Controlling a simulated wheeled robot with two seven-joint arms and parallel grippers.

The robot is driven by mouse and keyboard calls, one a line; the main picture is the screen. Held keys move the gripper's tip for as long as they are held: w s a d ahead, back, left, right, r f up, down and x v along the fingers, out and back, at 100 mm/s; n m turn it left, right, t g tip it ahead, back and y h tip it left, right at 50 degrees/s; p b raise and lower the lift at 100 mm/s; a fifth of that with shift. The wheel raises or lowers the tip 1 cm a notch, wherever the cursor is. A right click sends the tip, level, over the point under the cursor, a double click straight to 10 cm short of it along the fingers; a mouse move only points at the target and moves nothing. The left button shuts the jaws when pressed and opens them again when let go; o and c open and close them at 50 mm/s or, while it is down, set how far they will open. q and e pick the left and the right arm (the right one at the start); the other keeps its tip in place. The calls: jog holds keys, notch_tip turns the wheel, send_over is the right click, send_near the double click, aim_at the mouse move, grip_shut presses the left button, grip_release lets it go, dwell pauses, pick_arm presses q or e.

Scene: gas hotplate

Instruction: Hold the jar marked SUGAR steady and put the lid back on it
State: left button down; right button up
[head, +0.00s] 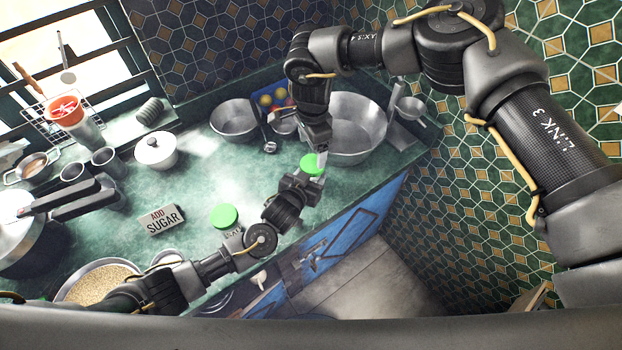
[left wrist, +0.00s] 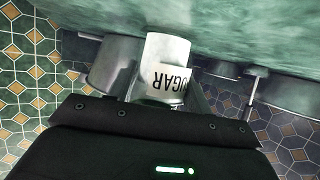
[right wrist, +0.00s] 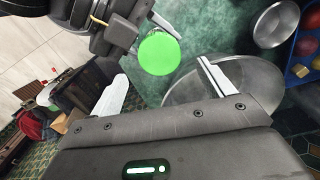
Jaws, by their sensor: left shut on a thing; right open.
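The SUGAR jar (left wrist: 165,52) is pale, with its label upside down in the left wrist view. My left gripper (head: 306,181) is shut on it over the counter's front edge. A green lid (right wrist: 160,53) covers the jar's mouth in the right wrist view; it also shows in the head view (head: 311,165). I cannot tell whether it is fully seated. My right gripper (right wrist: 162,70) is open, just above the lid, with its fingers apart on either side of it. In the head view my right gripper (head: 318,146) points down from above.
A second round green top (head: 223,216) stands on the counter by my left arm. The middle of the counter is clear.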

aim_at(312, 164)
notch_tip(312, 164, up, 2)
jog(key=shift+s+r+n, duration=0.1)
jog(key=shift+s+n, duration=0.05)
jog(key=shift+n, duration=0.75)
jog(key=shift+f, duration=4.1)
jog(key=c, duration=1)
jog(key=m, duration=0.3)
jog(key=shift+c, duration=0.2)
